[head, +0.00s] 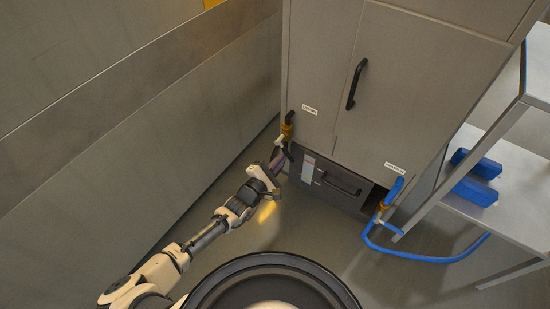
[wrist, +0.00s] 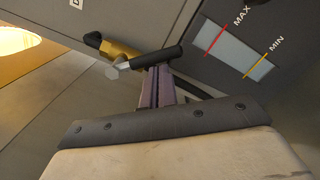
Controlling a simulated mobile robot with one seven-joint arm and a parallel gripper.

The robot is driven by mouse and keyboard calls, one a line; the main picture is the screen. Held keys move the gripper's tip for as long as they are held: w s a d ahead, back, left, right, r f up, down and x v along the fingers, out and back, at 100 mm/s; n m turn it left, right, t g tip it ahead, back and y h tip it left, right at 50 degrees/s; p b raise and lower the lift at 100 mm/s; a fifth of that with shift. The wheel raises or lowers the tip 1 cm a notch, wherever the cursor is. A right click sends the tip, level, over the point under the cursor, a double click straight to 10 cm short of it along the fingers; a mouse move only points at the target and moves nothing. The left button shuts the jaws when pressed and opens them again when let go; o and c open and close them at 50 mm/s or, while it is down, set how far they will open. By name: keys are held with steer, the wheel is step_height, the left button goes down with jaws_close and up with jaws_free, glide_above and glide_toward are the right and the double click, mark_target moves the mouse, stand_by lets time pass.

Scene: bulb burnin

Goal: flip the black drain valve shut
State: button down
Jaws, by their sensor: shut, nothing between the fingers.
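The drain valve has a brass body (wrist: 120,49) and a black lever (wrist: 152,57), with a pale hex nut at the lever's left end. In the wrist view the lever lies across the pipe's line, slanting slightly up to the right. In the head view the brass valve (head: 287,131) sits at the cabinet's lower left corner, under a white label. My gripper (head: 277,157) is just below it. Its purple fingers (wrist: 158,82) are shut and empty, with their tips at the lever's underside; I cannot tell whether they touch.
A grey cabinet (head: 420,90) stands ahead, with a dark lower drawer (head: 325,182) bearing a MAX/MIN gauge (wrist: 232,51). A second brass valve (head: 383,207) with a blue hose (head: 420,258) is at right. A shelf (head: 515,190) holds blue items. A wall (head: 130,150) runs along the left.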

steer(key=shift+s+d+r+n, duration=0.5)
steer(key=shift+d+r+n, duration=0.1)
steer(key=shift+d+n, duration=0.15)
steer(key=shift+s+d+r+p, duration=0.2)
steer(key=shift+d+r+p, duration=0.1)
steer(key=shift+r, duration=0.2)
steer(key=shift+s+d+r+p, duration=0.2)
steer(key=shift+d+r, duration=0.05)
steer(key=shift+r, duration=0.4)
steer(key=shift+s, duration=0.1)
steer(key=p+v, duration=0.1)
steer(key=v, duration=1.2)
steer(key=shift+s+a, duration=0.2)
steer(key=shift+s, duration=0.05)
steer(key=shift+f, duration=0.15)
